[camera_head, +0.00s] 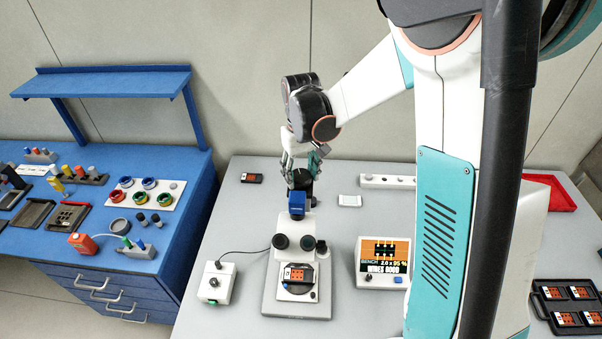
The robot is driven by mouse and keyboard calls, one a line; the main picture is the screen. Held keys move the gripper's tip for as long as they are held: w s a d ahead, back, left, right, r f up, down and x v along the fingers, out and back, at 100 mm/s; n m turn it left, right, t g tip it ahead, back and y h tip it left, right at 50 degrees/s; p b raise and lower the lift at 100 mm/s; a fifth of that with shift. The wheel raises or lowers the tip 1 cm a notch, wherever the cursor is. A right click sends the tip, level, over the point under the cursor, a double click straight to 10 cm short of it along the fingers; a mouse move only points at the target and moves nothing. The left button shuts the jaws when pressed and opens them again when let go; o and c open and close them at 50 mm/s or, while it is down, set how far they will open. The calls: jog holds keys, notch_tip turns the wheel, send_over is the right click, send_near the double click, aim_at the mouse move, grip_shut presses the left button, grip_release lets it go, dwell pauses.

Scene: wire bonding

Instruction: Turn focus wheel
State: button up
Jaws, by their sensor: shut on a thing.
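The bonder with its microscope head (296,240) stands on the pale table, its grey base toward the front. A chip with an orange face (297,274) sits on its stage. A blue block (297,203) sits on the upper part, with dark round knobs below it. My gripper (301,174) reaches down behind the blue block, shut on the black focus wheel (302,179) at the back of the bonder. The fingers and arm hide part of the wheel, and its turn angle cannot be read.
A white control box (217,282) with a cable stands left. A white strip (387,182) and a small white box (349,200) lie behind. A chip tray (568,308) is front right; a blue bench (110,262) stands left.

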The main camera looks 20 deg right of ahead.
aim_at(301, 175)
jog(key=o, duration=1.1)
jog(key=shift+c, duration=0.2)
notch_tip(301, 175, up, 12)
